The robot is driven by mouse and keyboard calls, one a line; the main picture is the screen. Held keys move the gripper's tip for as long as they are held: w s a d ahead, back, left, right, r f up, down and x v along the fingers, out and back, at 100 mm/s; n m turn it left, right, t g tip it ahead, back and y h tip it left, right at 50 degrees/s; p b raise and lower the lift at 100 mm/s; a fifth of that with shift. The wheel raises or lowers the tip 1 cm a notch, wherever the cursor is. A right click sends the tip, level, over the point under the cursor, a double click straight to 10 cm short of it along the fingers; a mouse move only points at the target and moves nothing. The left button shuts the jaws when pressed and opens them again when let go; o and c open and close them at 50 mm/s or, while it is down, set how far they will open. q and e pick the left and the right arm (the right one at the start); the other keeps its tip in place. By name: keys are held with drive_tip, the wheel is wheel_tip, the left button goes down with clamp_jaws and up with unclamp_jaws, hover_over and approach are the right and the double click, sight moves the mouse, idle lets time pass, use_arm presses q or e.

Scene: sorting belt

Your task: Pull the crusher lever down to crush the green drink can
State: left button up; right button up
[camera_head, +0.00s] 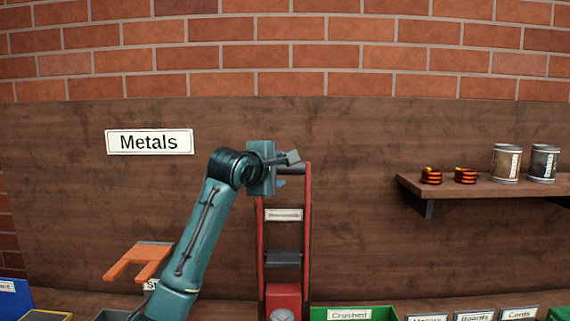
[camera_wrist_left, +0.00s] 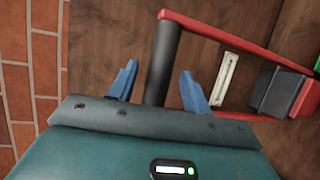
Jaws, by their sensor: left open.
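The can crusher is a tall red frame (camera_head: 306,230) on the back panel, with a dark pressing block (camera_head: 284,258) inside and a red base below. Its lever ends at the top in a dark grey crossbar handle (camera_wrist_left: 164,65). My left gripper (camera_head: 281,169) is at the top of the frame, at handle height. In the left wrist view, its blue fingers (camera_wrist_left: 158,74) are open, one on each side of the handle, with gaps visible. The green drink can cannot be made out in the head view. A green patch shows at the wrist view's right edge; I cannot tell what it is.
A green "Crushed" bin (camera_head: 380,313) stands right of the crusher base, with more labelled bins further right. An orange forked object (camera_head: 138,261) is at the lower left. A wall shelf (camera_head: 470,188) holds tins and coils at right.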

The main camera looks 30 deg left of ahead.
use_arm(q)
drive_tip(key=p+x, duration=0.1)
drive_tip(key=x, duration=0.3)
drive_tip(key=shift+w, duration=0.15)
clamp_jaws()
idle(0.5)
